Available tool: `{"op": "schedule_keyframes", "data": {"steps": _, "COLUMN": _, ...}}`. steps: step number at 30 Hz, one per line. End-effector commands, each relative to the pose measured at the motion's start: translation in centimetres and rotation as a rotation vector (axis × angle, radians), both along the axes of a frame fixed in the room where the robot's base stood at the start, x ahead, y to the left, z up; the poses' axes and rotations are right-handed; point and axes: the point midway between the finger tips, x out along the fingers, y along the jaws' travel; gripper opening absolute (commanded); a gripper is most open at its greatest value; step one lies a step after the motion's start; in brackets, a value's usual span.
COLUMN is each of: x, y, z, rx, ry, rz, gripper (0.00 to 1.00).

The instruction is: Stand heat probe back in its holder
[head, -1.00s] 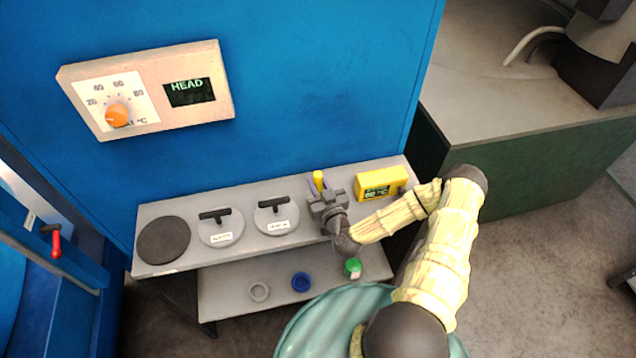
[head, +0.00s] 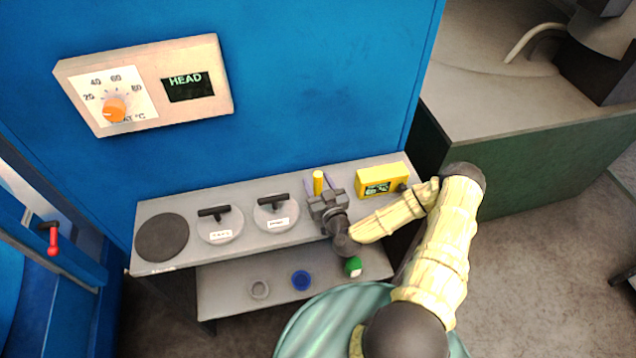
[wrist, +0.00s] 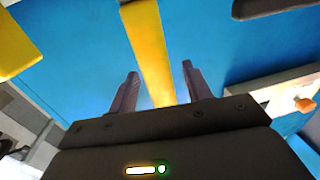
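The heat probe shows as an upright yellow handle (head: 318,182) at the back of the grey bench in the head view. In the wrist view its yellow bar (wrist: 152,50) runs between my fingers. My gripper (head: 321,187) is open, with one finger on each side of the handle. A yellow meter box (head: 382,180) with a small display stands to the right.
Two lidded round dies, a left one (head: 220,225) and a right one (head: 276,213), and a dark disc (head: 162,238) stand on the bench. A lower shelf holds a grey ring (head: 259,289), a blue ring (head: 300,281) and a green-topped item (head: 352,267). A blue wall rises behind.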

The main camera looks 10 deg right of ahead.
Motion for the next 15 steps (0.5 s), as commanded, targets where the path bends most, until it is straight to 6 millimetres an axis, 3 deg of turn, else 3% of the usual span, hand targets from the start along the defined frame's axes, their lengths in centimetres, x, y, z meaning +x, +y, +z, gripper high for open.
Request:
{"op": "schedule_keyframes", "data": {"steps": 8, "x": -0.2, "y": 0.0, "z": -0.1, "rx": 0.0, "ry": 0.001, "rz": 0.0, "gripper": 0.49}}
{"op": "schedule_keyframes", "data": {"steps": 15, "x": -2.7, "y": -0.4, "z": -0.4, "rx": 0.001, "ry": 0.002, "rz": 0.001, "gripper": 0.49}}
